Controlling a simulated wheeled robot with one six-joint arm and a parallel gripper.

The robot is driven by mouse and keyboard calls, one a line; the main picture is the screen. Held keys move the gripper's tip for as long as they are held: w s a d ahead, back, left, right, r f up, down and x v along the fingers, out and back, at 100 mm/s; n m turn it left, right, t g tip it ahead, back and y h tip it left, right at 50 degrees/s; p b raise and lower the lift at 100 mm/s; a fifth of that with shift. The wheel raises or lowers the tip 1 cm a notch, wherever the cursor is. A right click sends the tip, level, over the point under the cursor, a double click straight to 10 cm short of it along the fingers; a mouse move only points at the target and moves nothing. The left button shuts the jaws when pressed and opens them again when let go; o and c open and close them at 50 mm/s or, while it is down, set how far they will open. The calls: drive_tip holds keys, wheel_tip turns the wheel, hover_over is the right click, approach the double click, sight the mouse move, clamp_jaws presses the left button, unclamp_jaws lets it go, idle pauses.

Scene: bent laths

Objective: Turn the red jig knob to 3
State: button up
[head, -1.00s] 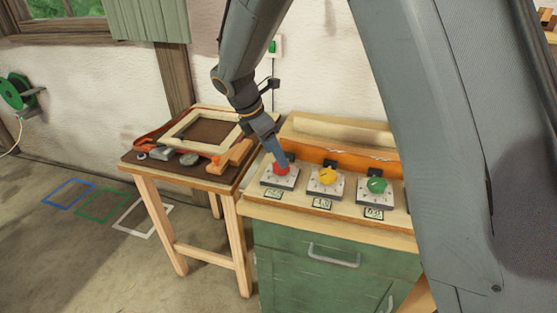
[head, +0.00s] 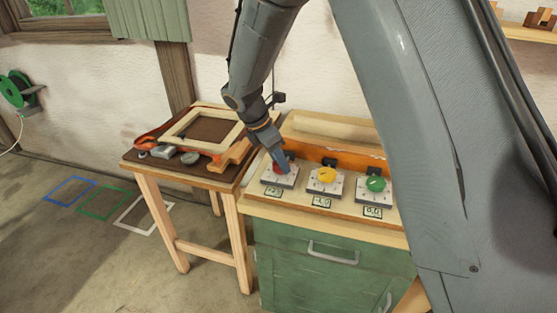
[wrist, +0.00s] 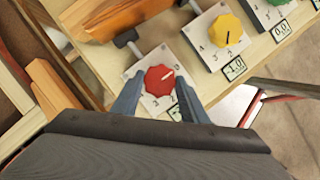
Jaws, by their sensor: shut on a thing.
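The red jig knob (wrist: 159,79) sits on a pale square dial plate on the bench. It also shows in the head view (head: 278,167), partly hidden by the gripper. My gripper (wrist: 158,88) has one finger on each side of the knob and is shut on it; in the head view the gripper (head: 284,166) comes down on it from above. The knob's white mark points to the upper right in the wrist view. The 3 and 2 on the plate show below the knob there. The red knob's display card (head: 272,191) is too small to read surely.
A yellow knob (head: 327,175) and a green knob (head: 375,184) stand to the right on the same bench, above a green cabinet (head: 320,255). On the left, a small table (head: 205,176) holds a wooden frame (head: 200,133) and tools.

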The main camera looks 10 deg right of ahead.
drive_tip(key=shift+m, duration=0.3)
drive_tip(key=m, duration=0.2)
drive_tip(key=m+g, duration=0.2)
drive_tip(key=m, duration=0.1)
drive_tip(key=shift+w+m, duration=0.25)
drive_tip(key=shift+m, duration=0.05)
drive_tip(key=m+g, duration=0.1)
drive_tip(key=m, duration=0.2)
drive_tip(key=shift+w+m+g, duration=0.1)
drive_tip(key=shift+m+g, duration=0.2)
drive_tip(key=shift+g, duration=0.1)
drive_tip(key=m+g+b, duration=0.1)
drive_tip(key=m, duration=0.2)
drive_tip(key=shift+w+d+m+y, duration=0.1)
drive_tip(key=shift+m+y, duration=0.2)
drive_tip(key=shift+y, duration=0.1)
drive_tip(key=m+g+y, duration=0.1)
drive_tip(key=m, duration=0.2)
drive_tip(key=shift+d+m, duration=0.15)
drive_tip(key=shift+m, duration=0.15)
drive_tip(key=m+y, duration=0.1)
drive_tip(key=m, duration=0.2)
drive_tip(key=shift+w+d+m, duration=0.1)
drive_tip(key=shift+m, duration=0.2)
drive_tip(key=m+y, duration=0.1)
drive_tip(key=m, duration=0.2)
drive_tip(key=m+y, duration=0.1)
drive_tip(key=m, duration=0.2)
drive_tip(key=shift+d+y, duration=0.15)
drive_tip(key=shift+y, duration=0.25)
